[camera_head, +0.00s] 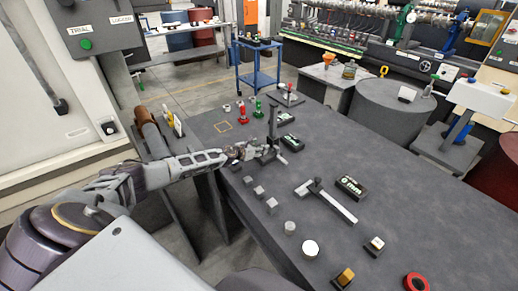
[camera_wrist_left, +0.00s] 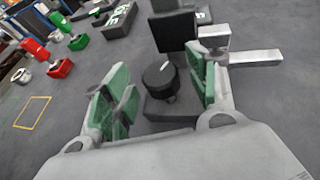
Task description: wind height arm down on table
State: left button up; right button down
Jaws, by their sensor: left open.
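The height gauge stands on the dark table (camera_head: 390,215), with a dark upright column (camera_head: 272,122) that also shows in the left wrist view (camera_wrist_left: 174,32). A silver arm (camera_wrist_left: 255,58) sticks out to the right of the column in that view. A round black knob (camera_wrist_left: 160,78) with a white mark sits at the front of the gauge. My left gripper (camera_head: 246,152) is at the gauge, low over the table. In the wrist view its green-padded fingers (camera_wrist_left: 160,88) are open, one on each side of the knob, with gaps visible. My right gripper is not in view.
Red (camera_head: 242,112) and green (camera_head: 258,108) pieces stand farther back, near a yellow outlined square (camera_head: 223,126).

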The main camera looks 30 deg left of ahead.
pick_arm(q)
jog(key=shift+w, duration=0.15)
jog(key=c, duration=1)
